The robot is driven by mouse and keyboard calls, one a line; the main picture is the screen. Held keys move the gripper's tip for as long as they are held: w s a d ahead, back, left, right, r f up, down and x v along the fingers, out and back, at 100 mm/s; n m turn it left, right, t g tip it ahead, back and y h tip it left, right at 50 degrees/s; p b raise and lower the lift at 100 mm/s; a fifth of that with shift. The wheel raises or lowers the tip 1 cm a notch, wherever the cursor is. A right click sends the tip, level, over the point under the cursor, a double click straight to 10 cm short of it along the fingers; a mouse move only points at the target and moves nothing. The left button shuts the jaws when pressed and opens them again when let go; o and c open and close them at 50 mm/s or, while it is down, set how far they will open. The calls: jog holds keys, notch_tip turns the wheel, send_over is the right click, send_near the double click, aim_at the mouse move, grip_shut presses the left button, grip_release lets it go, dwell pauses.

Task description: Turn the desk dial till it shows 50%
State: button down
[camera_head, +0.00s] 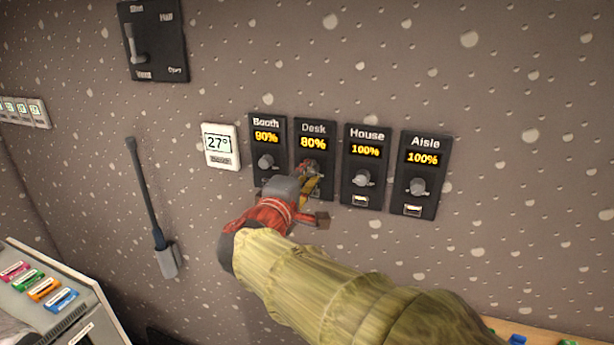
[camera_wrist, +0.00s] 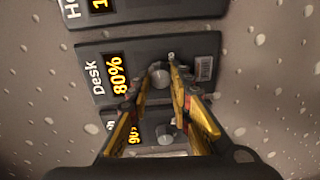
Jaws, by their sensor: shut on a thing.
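The Desk dimmer panel (camera_head: 314,128) is a black plate on the wall with an orange display that reads 80%. It also shows sideways in the wrist view (camera_wrist: 98,78). Its grey round dial (camera_wrist: 159,75) sits between the fingertips of my gripper (camera_wrist: 164,74). My gripper (camera_head: 309,172) is shut on the dial, one yellow finger on each side. In the head view the gripper hides most of the dial and the lower part of the panel.
The Booth panel (camera_head: 267,122), reading 90%, is close on the left. The House panel (camera_head: 366,134) and Aisle panel (camera_head: 424,142), both 100%, are on the right. A white thermostat (camera_head: 221,146) shows 27°.

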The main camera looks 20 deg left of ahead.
jog(key=shift+f+n+h+p, duration=0.1)
jog(key=shift+n+h+p, duration=0.3)
jog(key=shift+n+p, duration=2.4)
jog(key=shift+f+n+h+p, duration=0.1)
jog(key=shift+n+h+p, duration=0.75)
jog(key=shift+n, duration=3.45)
jog(key=shift+y+p, duration=0.45)
jog(key=c, duration=1.6)
grip_release()
jog(key=shift+a, duration=0.1)
jog(key=s, duration=0.4)
jog(key=s+a, duration=0.1)
jog(key=s, duration=0.7)
jog(key=shift+a+r, duration=0.2)
jog(key=shift+r, duration=0.05)
